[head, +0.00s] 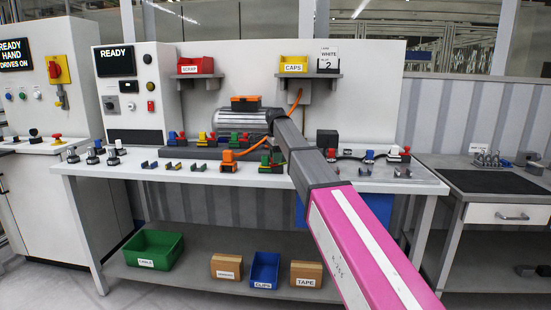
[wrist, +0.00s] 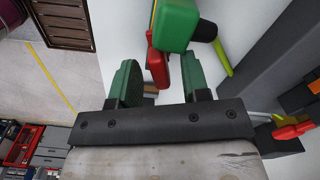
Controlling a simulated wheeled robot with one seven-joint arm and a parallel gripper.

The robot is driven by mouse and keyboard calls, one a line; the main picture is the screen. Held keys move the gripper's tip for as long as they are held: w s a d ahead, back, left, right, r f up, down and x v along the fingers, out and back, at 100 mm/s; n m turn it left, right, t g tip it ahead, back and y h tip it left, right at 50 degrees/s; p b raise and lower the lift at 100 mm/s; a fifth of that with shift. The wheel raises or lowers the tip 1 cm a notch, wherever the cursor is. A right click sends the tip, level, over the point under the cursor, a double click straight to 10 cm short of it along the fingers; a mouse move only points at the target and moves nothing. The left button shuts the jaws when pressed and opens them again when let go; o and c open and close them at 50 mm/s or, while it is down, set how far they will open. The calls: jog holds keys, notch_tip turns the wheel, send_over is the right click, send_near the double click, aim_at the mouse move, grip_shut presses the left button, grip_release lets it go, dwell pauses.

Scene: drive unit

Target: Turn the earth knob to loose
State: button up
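In the wrist view a rounded green part (wrist: 176,25), which looks like the earth knob, sits at the top, beyond my fingertips. A red piece (wrist: 157,62) lies just below and left of it. My gripper (wrist: 160,78) is open, with two green-padded fingers apart and part of the red piece in the gap; I cannot tell whether anything touches. A yellow-green lead end (wrist: 224,58) shows to the right. In the head view a small green block (head: 267,161) stands on the bench beside my arm; my fingers are hidden there. No loose marking is readable.
A silver motor (head: 240,121) stands on the white bench (head: 130,165) behind the row of small coloured blocks. An orange cable (head: 297,101) hangs near my arm. Red and blue connectors (head: 367,157) stand on the right.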

jog(key=shift+r, duration=0.1)
notch_tip(320, 180, up, 11)
dwell(0.5)
jog(key=shift+f, duration=0.2)
